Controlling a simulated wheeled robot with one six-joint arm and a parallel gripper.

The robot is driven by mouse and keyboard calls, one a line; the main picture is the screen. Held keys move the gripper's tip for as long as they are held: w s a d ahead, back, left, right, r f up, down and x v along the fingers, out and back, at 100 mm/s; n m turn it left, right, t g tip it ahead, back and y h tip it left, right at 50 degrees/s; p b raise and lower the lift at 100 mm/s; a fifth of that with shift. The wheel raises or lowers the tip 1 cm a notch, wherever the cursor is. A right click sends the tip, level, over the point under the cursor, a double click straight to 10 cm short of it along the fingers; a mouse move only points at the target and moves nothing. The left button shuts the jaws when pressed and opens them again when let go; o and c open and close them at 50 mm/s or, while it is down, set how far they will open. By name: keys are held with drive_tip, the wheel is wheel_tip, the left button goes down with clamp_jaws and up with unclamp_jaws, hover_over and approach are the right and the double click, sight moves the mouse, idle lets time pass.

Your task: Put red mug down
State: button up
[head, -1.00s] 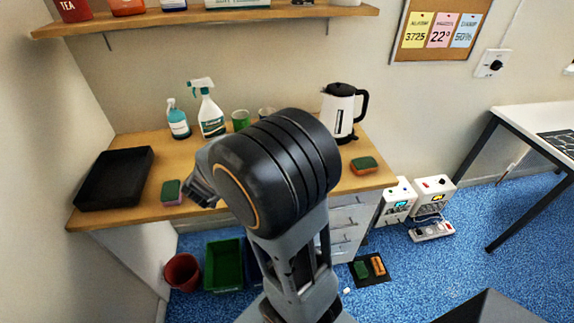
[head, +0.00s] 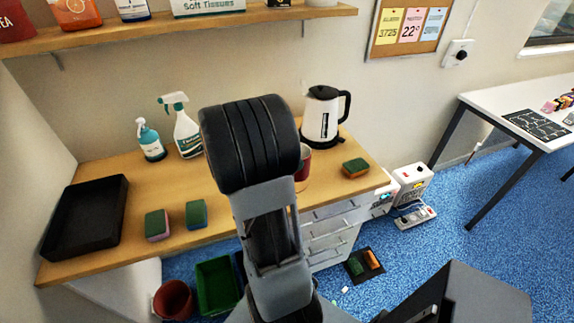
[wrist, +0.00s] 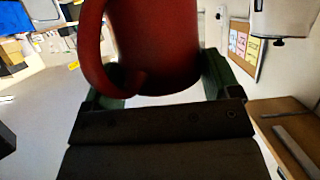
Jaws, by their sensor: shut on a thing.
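The red mug (wrist: 155,40) fills the upper middle of the wrist view, with its handle (wrist: 92,50) on the left. My gripper (wrist: 160,84) is shut on it, with a dark green finger on each side. In the head view, a sliver of the red mug (head: 304,163) shows at the right of my arm, over the worktop near the kettle. My arm hides the gripper there. I cannot tell whether the mug's base touches the wooden worktop (head: 105,240).
A white kettle (head: 321,118), spray bottles (head: 185,130) (head: 150,141), a black tray (head: 85,217) and sponges (head: 157,225) (head: 196,214) (head: 355,168) stand on the worktop. A shelf (head: 180,25) hangs above. The worktop between tray and bottles is bare.

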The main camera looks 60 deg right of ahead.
drive_tip(key=shift+w+d+f+p, duration=0.1)
drive_tip(key=shift+w+d+f, duration=0.6)
drive_tip(key=shift+f, duration=0.85)
drive_tip(key=shift+w+d+f+p, duration=0.15)
drive_tip(key=shift+w+d+f, duration=0.55)
drive_tip(key=shift+f, duration=0.9)
drive_tip(key=shift+w+d+f+p, duration=0.1)
drive_tip(key=shift+w+d+f, duration=0.6)
drive_tip(key=shift+f, duration=0.85)
drive_tip(key=shift+s+d+f, duration=0.1)
drive_tip(key=shift+s+f, duration=0.05)
drive_tip(key=o, duration=0.9)
drive_tip(key=shift+o, duration=0.2)
